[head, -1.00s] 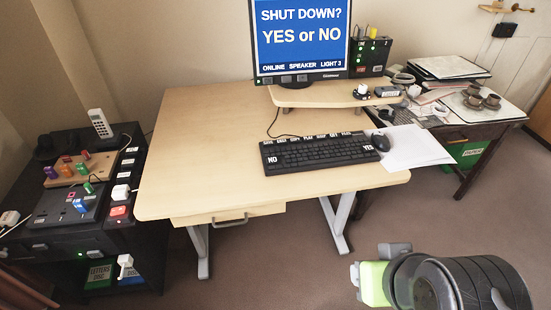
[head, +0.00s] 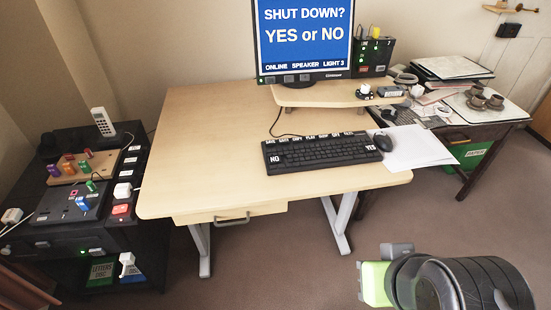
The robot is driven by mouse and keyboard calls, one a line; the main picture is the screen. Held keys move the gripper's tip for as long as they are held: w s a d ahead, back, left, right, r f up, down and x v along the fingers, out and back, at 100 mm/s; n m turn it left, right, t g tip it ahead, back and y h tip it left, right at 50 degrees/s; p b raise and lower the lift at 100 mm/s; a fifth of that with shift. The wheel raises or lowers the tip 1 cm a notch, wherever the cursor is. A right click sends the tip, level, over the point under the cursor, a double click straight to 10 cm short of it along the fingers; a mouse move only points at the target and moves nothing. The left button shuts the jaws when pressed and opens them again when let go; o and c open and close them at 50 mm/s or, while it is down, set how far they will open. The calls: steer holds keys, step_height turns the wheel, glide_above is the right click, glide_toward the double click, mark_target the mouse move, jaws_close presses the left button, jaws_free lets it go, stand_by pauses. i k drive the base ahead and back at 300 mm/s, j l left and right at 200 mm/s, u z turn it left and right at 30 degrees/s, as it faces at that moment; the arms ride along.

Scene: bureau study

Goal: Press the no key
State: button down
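The black keyboard (head: 322,152) lies on the right part of the wooden desk. Its white-lettered NO key (head: 275,159) is at the near left corner, and the YES key (head: 371,149) is at the near right. The monitor (head: 303,36) behind it reads "SHUT DOWN? YES or NO" on blue, with "ONLINE SPEAKER LIGHT 3" below. My gripper (head: 376,268) is at the lower right, beyond the desk's front edge and apart from the keyboard. Its bright green part shows, but I cannot tell whether the fingers are open or shut.
A mouse (head: 383,142) and white paper (head: 418,148) lie right of the keyboard. The left of the desk (head: 200,150) is bare. A drawer handle (head: 232,217) sticks out in front. A dark cabinet (head: 70,235) with switches and a phone (head: 103,122) stands at left.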

mark_target(277, 160)
steer(key=i+j+u, duration=0.1)
steer(key=i+j, duration=0.2)
steer(key=j, duration=0.25)
steer(key=i+j+u, duration=0.1)
steer(key=i+j, duration=0.25)
steer(key=j, duration=0.15)
steer(key=i+j+u, duration=0.1)
steer(key=i+j, duration=0.25)
steer(key=j, duration=0.15)
